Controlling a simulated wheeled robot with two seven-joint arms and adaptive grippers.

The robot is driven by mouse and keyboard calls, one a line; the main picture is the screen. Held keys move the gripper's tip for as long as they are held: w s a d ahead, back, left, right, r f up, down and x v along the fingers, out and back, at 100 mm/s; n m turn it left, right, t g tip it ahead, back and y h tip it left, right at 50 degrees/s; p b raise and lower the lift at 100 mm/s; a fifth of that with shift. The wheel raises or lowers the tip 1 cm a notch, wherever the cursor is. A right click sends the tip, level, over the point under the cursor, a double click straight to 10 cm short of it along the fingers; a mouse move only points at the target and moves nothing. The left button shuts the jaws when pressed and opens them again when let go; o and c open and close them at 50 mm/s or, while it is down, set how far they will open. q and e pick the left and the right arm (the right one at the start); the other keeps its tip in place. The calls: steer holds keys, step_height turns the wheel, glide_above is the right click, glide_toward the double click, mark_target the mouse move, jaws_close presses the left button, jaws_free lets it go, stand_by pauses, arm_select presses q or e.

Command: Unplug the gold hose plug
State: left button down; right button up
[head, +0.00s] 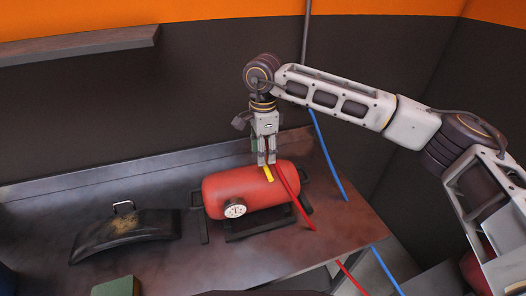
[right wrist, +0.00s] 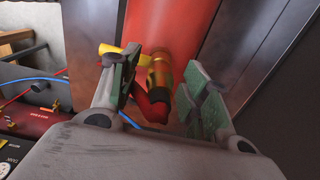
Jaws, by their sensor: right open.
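The gold hose plug (right wrist: 161,76) shows in the right wrist view, with the red hose end (right wrist: 150,106) attached, in front of the red tank (right wrist: 172,25). My right gripper (right wrist: 168,92) is open, its green-padded fingers on either side of the plug and hose end. The left finger is very close to them; I cannot tell if it touches. In the head view the right gripper (head: 266,162) points down just above the top of the red tank (head: 235,190). The plug is hidden there behind the fingers. My left gripper is not in view.
A yellow lever (head: 268,174) sits beside the fingers on the tank. The red hose (head: 292,195) runs over the tank and off the bench. A blue hose (head: 328,160) hangs to the right. A black curved part (head: 125,235) lies at left. The bench's front right (head: 345,228) is mostly clear.

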jaws_close()
steer(key=shift+r+p, duration=1.1)
steer(key=shift+r, duration=1.95)
